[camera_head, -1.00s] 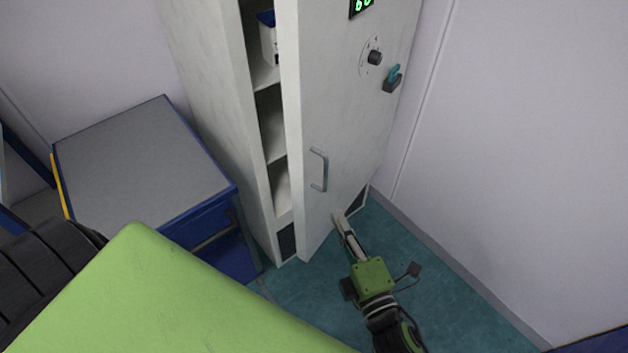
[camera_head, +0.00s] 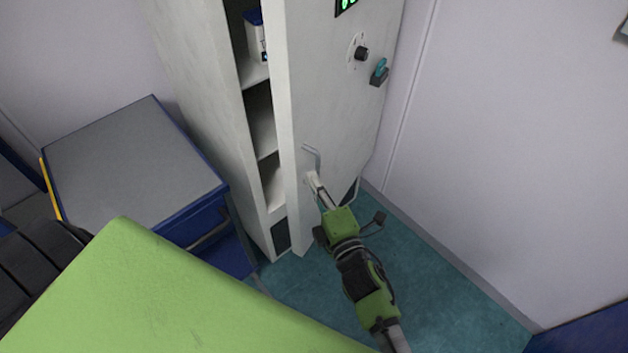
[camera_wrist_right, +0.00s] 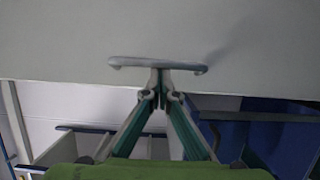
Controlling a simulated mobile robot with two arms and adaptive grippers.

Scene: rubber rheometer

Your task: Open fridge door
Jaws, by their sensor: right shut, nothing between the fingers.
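The white fridge (camera_head: 185,100) is a tall cabinet. Its door (camera_head: 330,110) stands ajar, with a gap on the left side through which shelves show. The grey bar handle (camera_head: 313,154) is on the door's lower part and also shows in the right wrist view (camera_wrist_right: 158,63). My right gripper (camera_head: 313,181) is at the lower part of the handle. In the right wrist view its shut, empty fingertips (camera_wrist_right: 160,90) are just below the handle; whether they touch it I cannot tell. My left gripper is not in view.
A blue cabinet with a grey top (camera_head: 130,170) stands left of the fridge. A white box with a blue lid (camera_head: 255,35) sits on an upper shelf. A wall (camera_head: 500,140) rises to the right. Teal floor (camera_head: 440,280) is free in front.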

